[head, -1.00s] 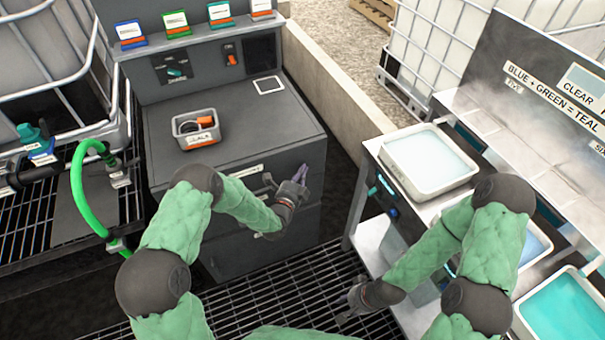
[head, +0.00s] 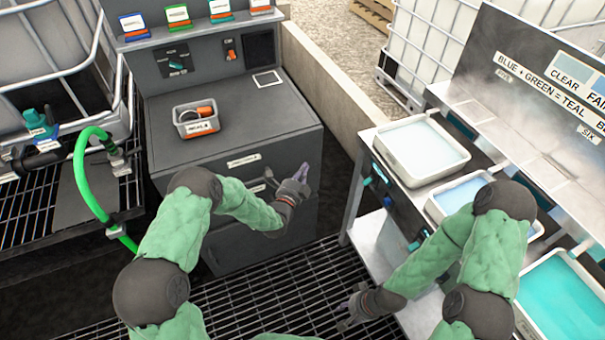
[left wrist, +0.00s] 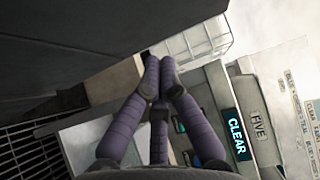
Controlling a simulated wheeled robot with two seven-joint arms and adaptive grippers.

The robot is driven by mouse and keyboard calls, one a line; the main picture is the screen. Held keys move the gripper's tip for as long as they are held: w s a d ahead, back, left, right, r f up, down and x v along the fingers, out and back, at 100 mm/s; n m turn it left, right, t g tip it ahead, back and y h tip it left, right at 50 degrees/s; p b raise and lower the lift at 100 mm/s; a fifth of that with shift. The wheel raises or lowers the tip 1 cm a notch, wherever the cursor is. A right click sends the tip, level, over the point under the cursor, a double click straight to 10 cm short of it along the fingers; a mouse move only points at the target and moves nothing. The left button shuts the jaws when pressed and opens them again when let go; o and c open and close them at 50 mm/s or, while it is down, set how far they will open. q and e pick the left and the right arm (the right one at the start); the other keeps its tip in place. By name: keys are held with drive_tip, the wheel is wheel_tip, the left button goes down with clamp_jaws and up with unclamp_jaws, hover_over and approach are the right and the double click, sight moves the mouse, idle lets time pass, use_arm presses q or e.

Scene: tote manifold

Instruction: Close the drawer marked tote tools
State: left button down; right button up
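The dark grey drawer cabinet (head: 250,120) stands in front of me, left of centre. An upper drawer front (head: 228,170) carries a white label (head: 243,160), too small to read, and a handle (head: 259,187). The drawer fronts look nearly flush, but my left arm covers much of them. My left gripper (head: 303,172) is by the cabinet's front right corner, with no clear contact. In the left wrist view its purple fingers (left wrist: 159,70) are drawn together, holding nothing. My right gripper (head: 345,307) is low over the grating, fingers apart and empty.
A grey bin (head: 184,129) with tools sits on the cabinet top. A green hose (head: 80,185) and tank frame stand left. A steel bench with trays (head: 459,165) of liquid stands right. Open grating (head: 265,293) lies below, between cabinet and bench.

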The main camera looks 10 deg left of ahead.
use_arm(q)
drive_tip(key=p+v, duration=0.3)
drive_tip(key=v, duration=0.6)
drive_tip(key=shift+s, duration=0.4)
drive_tip(key=shift+a, duration=0.1)
drive_tip(key=s+f+n+g, duration=0.9)
drive_tip(key=s+f+n, duration=0.1)
drive_tip(key=f+n, duration=0.25)
drive_tip(key=s+d+f+n+g, duration=0.1)
drive_tip(key=s+n+g, duration=0.3)
drive_tip(key=s, duration=0.5)
drive_tip(key=s+d+f+n+g+p, duration=0.1)
drive_tip(key=s+n+g, duration=0.3)
drive_tip(key=s, duration=0.5)
drive_tip(key=n, duration=0.2)
drive_tip(key=shift+s+f+n, duration=0.3)
drive_tip(key=shift+n, duration=0.05)
